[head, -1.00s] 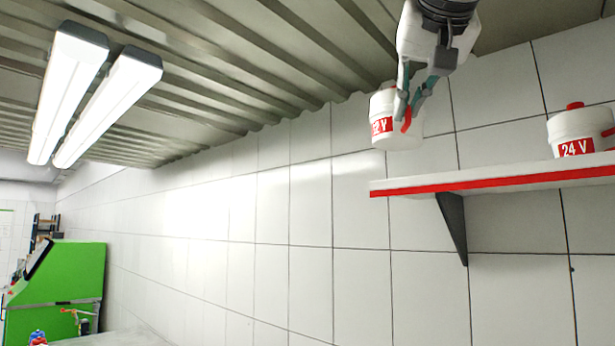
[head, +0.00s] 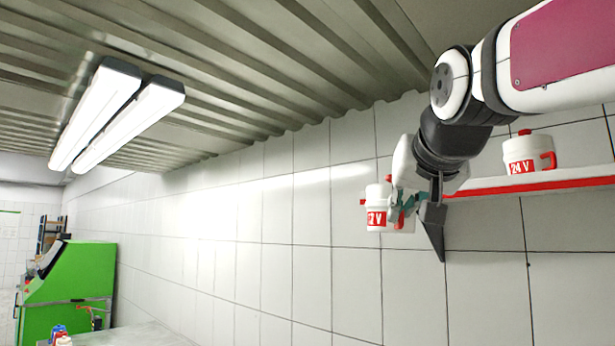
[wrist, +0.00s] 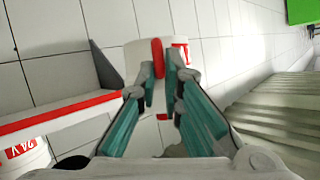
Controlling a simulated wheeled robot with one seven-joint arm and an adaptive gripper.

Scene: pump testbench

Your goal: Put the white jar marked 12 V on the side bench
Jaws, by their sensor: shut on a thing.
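The white jar with a red-and-white label (head: 377,209) hangs in my gripper (head: 402,203), left of the wall shelf and lower than its board. The label reads partly as "2 V"; its left part is hard to read. My gripper is shut on the jar's red handle, which shows between the fingers in the wrist view (wrist: 158,60). The jar looks upright in the head view. The side bench may be the pale surface (head: 125,337) at the bottom left, of which only a part shows.
The wall shelf (head: 590,181) with a red edge and dark bracket is close to my arm. A white jar marked 24 V (head: 527,152) stands on it. A green machine (head: 70,290) and small coloured items (head: 60,336) are at lower left. Open space lies between.

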